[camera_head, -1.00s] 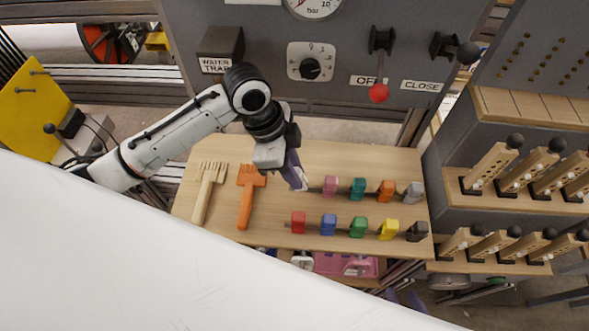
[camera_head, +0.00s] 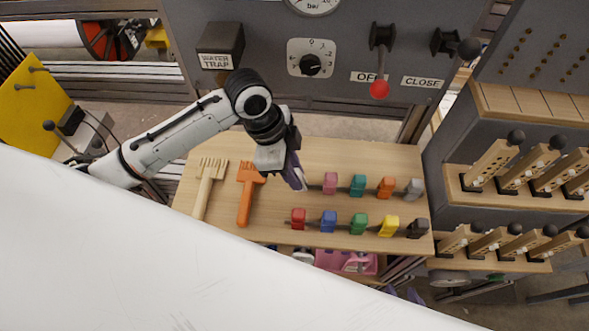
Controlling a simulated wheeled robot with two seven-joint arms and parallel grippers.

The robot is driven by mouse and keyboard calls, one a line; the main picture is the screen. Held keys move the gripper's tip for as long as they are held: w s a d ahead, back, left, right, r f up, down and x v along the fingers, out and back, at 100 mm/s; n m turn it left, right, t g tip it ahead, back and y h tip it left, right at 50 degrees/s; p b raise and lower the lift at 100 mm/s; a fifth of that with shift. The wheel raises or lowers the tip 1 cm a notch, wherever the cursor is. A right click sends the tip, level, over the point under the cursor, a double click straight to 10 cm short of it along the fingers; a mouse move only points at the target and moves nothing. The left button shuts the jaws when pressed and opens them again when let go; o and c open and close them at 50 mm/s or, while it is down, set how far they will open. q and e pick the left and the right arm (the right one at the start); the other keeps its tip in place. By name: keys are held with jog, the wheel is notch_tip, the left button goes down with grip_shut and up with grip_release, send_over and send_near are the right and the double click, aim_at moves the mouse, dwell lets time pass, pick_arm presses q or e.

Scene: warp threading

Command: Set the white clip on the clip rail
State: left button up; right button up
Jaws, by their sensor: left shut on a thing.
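My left gripper (camera_head: 294,172) reaches down over the wooden table at the left end of the back row of clips. Its purple fingers are shut on the white clip (camera_head: 300,180), of which only a small pale part shows at the fingertips. The clip rail (camera_head: 315,188) runs right from there, carrying pink (camera_head: 330,182), teal, orange and grey clips. I cannot tell whether the white clip touches the rail. My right gripper (camera_head: 402,293) shows only as two separated purple fingertips, low, beyond the table's front edge.
A front row holds red (camera_head: 298,218), blue, green, yellow and black clips. A wooden comb (camera_head: 209,187) and an orange comb (camera_head: 246,194) lie left on the table (camera_head: 275,235). A rack with wooden levers (camera_head: 492,165) stands right. A panel (camera_head: 270,90) rises behind.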

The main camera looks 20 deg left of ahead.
pick_arm(q)
jog(key=o, duration=0.9)
jog(key=v, duration=1)
